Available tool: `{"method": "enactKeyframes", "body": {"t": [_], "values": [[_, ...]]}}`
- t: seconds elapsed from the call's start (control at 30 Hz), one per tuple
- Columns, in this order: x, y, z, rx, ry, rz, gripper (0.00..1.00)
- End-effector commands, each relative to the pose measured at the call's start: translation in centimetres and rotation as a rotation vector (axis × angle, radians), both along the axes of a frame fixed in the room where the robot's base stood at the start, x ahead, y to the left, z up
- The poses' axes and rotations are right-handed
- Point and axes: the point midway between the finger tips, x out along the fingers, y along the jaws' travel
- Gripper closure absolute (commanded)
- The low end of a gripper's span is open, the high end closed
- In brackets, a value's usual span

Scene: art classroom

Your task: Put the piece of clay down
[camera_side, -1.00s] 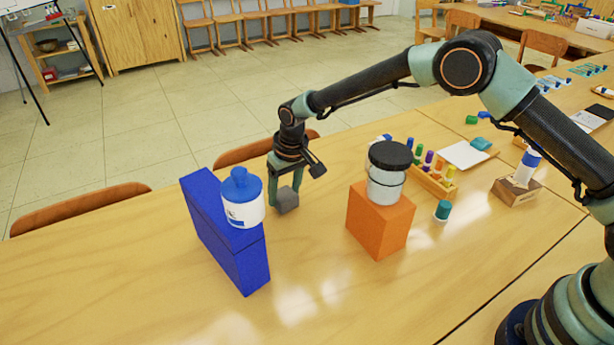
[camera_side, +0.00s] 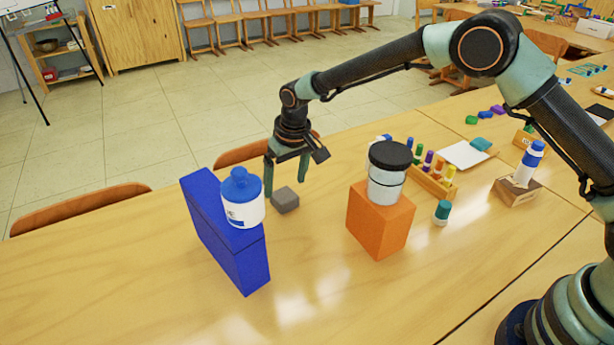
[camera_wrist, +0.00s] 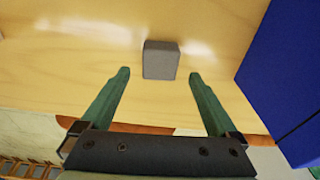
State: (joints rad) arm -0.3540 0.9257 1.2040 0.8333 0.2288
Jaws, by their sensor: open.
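The piece of clay (camera_side: 285,200) is a small grey block resting on the wooden table, behind and right of the blue block. It also shows in the wrist view (camera_wrist: 161,60), just beyond the fingertips and between their lines. My gripper (camera_side: 286,188) is open and empty, its fingers pointing down above and behind the clay. In the wrist view both green fingers (camera_wrist: 158,73) are spread wide, apart from the clay.
A tall blue block (camera_side: 225,235) with a white, blue-capped bottle (camera_side: 242,205) stands left of the clay. An orange block (camera_side: 380,220) carrying a black-lidded jar (camera_side: 388,180) stands right. The table (camera_side: 320,285) in front is clear.

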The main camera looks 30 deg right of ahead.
Motion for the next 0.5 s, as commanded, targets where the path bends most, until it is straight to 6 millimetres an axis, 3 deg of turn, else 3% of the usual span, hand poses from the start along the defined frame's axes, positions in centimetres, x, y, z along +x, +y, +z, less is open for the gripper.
{"method": "enactKeyframes", "body": {"t": [0.23, 0.5], "values": [[-0.8, -0.3, 5.2, 0.002, -0.005, 0.000, 0.05], [-1.3, -0.5, 8.0, 0.000, -0.002, 0.000, 0.05]]}}
